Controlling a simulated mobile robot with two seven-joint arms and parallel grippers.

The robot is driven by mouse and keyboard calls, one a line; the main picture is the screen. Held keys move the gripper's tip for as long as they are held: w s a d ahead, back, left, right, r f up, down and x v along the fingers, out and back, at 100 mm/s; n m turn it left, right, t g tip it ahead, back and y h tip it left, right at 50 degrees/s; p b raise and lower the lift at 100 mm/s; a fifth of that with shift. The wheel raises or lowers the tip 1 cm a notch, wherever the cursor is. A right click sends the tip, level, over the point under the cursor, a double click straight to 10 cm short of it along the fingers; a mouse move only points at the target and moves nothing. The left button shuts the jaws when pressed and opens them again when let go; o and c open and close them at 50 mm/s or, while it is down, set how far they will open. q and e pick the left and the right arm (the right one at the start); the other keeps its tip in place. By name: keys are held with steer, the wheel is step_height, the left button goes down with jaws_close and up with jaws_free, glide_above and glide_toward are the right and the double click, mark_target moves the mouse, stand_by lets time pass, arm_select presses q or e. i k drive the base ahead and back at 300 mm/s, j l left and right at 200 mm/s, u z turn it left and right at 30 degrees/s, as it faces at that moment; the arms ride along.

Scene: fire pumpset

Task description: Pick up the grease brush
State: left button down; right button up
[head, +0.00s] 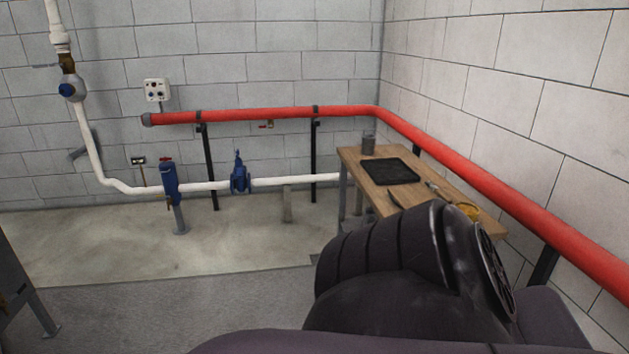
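A wooden table (358,166) stands against the right wall. A small light-and-dark elongated item (432,187) lies on it, right of a black tray (389,171). A darker slim item (394,198) lies near the table's front edge, partly hidden by my dark arm. Both are too small to tell which, if either, is the grease brush. A yellow round item (467,210) sits at the table's near right end, partly covered by my arm. Neither of my grippers shows in the head view.
A red pipe (470,175) runs along both walls, close beside the table. A white pipe (297,181) with blue valves (240,174) runs low along the back wall. The floor left of the table is clear.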

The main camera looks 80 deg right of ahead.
mark_target(434, 187)
steer(key=z, duration=3.35)
steer(key=u, duration=1)
steer(key=i+u, duration=0.1)
steer(key=u, duration=0.9)
steer(key=l+u, duration=0.1)
steer(key=u, duration=0.9)
steer(key=l+u, duration=0.15)
steer(key=u, duration=0.35)
steer(key=l+u, duration=0.1)
steer(key=u, duration=0.4)
steer(key=l+u, duration=0.1)
steer(key=u, duration=0.8)
steer(key=k+l+u, duration=0.1)
steer(key=u, duration=0.4)
steer(key=k+l+z, duration=0.1)
steer(key=k+z, duration=0.2)
steer(key=k+l+z, duration=0.15)
steer(key=k+z, duration=0.15)
